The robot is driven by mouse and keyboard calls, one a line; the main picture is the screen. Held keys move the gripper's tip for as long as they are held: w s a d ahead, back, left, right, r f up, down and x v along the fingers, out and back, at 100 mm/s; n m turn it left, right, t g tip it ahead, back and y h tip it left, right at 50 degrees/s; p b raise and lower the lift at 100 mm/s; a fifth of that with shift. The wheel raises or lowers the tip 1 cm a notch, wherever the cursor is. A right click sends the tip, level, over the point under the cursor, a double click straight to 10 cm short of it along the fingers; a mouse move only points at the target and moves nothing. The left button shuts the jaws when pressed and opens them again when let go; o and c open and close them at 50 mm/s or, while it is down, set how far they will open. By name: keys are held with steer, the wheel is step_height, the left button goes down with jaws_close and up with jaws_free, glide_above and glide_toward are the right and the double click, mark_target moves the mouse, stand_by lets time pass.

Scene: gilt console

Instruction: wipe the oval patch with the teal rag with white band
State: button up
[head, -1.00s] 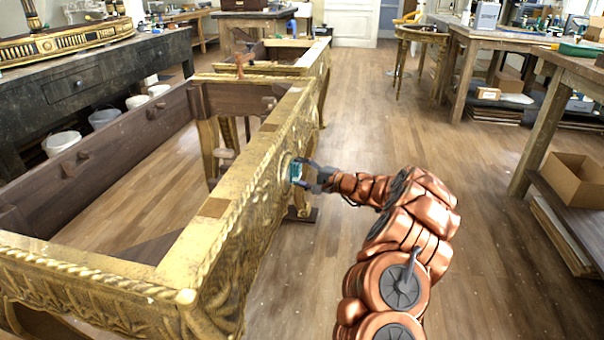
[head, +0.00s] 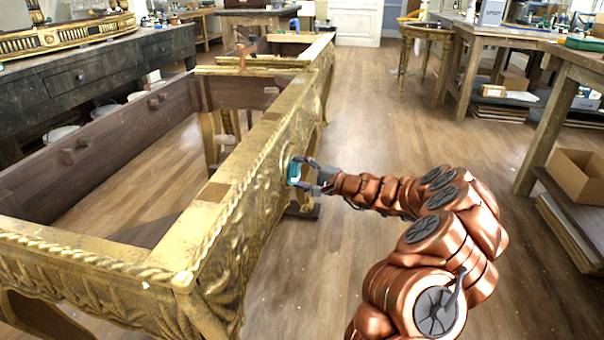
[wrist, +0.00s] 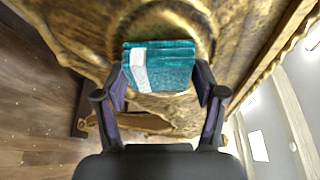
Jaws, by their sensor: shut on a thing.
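The teal rag with white band (wrist: 172,68) is a folded pad between the two fingers of my gripper (wrist: 163,90) in the wrist view. In the head view the rag (head: 294,172) shows as a small teal piece at the console's carved side, held by my gripper (head: 306,174). The gilt console (head: 262,165) stands left of my arm. The oval patch (wrist: 203,30) shows as a rounded, paler area behind the rag; the rag hides most of it. The rag is at the patch, but I cannot tell whether it is touching.
The console is an open frame with a dark wooden inner rail (head: 100,150). A dark workbench (head: 95,75) stands at the left. A wooden table (head: 570,75) and a cardboard box (head: 578,175) are at the right. The wooden floor between is clear.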

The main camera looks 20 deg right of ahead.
mark_target(295, 155)
steer(key=shift+s+a, duration=0.45)
steer(key=shift+s, duration=0.05)
steer(key=shift+r, duration=0.5)
steer(key=shift+w+d+p, duration=0.2)
steer(key=shift+w+d, duration=0.6)
steer(key=shift+w, duration=0.4)
steer(key=shift+w+d+p, duration=0.25)
steer(key=shift+w+d, duration=0.55)
steer(key=shift+w, duration=0.4)
steer(key=shift+w+d+p, duration=0.2)
steer(key=shift+w+d, duration=0.6)
steer(key=shift+w, duration=0.4)
steer(key=shift+f, duration=0.1)
steer(key=shift+b, duration=0.3)
steer(key=shift+s, duration=0.15)
